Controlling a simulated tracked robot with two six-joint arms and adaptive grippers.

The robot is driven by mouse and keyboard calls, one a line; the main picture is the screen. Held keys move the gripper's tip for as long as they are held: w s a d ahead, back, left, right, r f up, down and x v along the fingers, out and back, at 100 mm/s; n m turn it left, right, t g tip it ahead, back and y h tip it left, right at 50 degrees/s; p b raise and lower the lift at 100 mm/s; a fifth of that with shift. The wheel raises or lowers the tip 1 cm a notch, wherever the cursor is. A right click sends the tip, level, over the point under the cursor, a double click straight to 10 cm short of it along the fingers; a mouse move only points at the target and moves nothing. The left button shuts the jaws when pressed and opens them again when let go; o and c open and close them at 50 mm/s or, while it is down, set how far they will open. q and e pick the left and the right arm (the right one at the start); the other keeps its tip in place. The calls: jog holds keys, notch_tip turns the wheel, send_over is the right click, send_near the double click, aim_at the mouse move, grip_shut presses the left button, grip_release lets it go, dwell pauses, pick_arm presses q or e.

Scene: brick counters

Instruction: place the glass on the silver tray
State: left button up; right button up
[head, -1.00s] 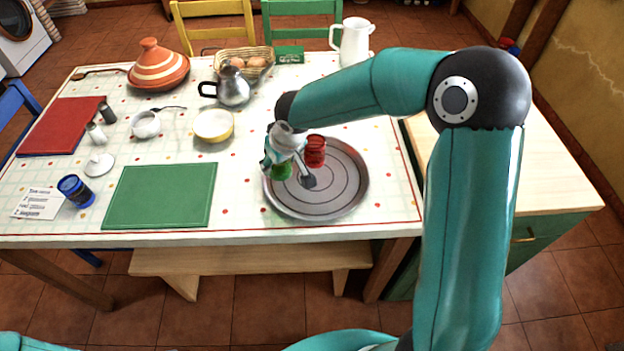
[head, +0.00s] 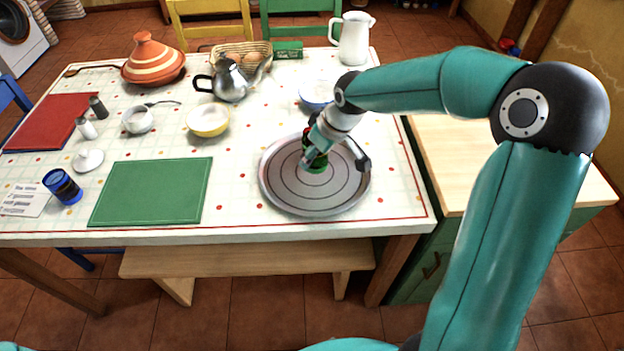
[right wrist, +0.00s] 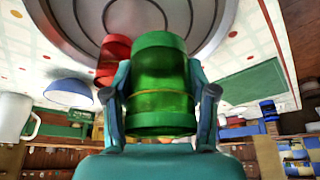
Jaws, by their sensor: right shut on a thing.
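The round silver tray (head: 345,200) lies at the right front of the table. My right gripper (head: 335,155) is over the tray, shut on a green glass (head: 317,167). In the right wrist view the green glass (right wrist: 160,85) sits between both fingers (right wrist: 160,115). I cannot tell whether its base touches the tray. A red glass (right wrist: 112,58) is right beside the green one in that view and looks to be on the tray; in the head view it is mostly hidden behind my gripper. A blue glass (head: 62,187) stands at the table's left. My left gripper is not in view.
A green mat (head: 152,192) lies left of the tray, with bare tablecloth between. A yellow bowl (head: 208,121), a metal pot (head: 230,82), a blue bowl (head: 316,92) and a white jug (head: 354,40) stand farther back. A wooden-topped counter (head: 455,165) adjoins the right side.

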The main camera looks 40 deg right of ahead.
aim_at(324, 166)
notch_tip(324, 166, down, 9)
jog(key=shift+r+b, duration=0.2)
jog(key=shift+b, duration=0.1)
jog(key=o, duration=1.3)
jog(key=shift+r, duration=0.1)
jog(key=v, duration=1.2)
jog(key=shift+p, duration=0.4)
